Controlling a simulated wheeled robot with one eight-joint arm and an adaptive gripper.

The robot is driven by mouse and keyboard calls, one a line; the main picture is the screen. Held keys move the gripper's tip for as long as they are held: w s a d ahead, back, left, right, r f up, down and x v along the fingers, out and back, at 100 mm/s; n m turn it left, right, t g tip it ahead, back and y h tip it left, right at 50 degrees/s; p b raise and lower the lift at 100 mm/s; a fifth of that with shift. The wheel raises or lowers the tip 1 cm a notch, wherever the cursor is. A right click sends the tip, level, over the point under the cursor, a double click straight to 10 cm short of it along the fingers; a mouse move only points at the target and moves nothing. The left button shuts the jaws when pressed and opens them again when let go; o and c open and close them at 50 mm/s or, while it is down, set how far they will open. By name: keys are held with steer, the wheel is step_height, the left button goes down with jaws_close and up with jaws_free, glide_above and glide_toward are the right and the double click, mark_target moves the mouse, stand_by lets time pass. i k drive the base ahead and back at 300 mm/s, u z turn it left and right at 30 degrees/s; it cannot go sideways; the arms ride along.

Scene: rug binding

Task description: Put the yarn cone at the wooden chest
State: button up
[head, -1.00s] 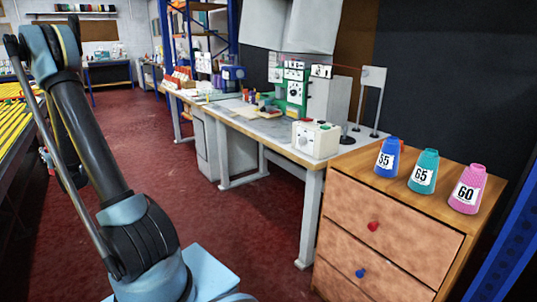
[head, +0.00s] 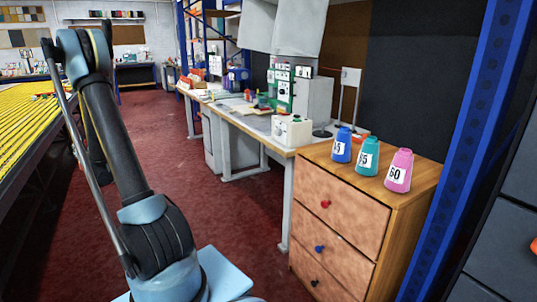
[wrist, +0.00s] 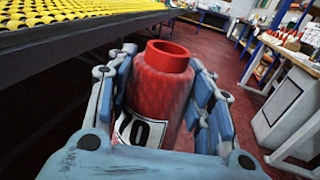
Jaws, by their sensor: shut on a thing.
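In the wrist view a red yarn cone (wrist: 163,85) with a white label, partly hidden by my gripper's palm, stands between the fingers of my gripper (wrist: 168,90). The fingers are shut on it from both sides. In the head view the wooden chest (head: 341,205) stands right of centre, with red, blue and dark knobs on its drawers. On its top are a blue cone (head: 342,146), a teal cone (head: 367,157) and a pink cone (head: 399,171) in a row. My gripper is not visible in the head view.
A workbench (head: 262,130) with machines runs behind the chest. A blue upright (head: 468,140) and a dark cabinet (head: 500,235) stand to its right. A table with yellow rows (head: 30,120) is at the left. The red floor (head: 160,170) between is clear.

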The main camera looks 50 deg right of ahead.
mark_target(320, 149)
steer(key=k, duration=1.05)
steer(key=z, duration=0.65)
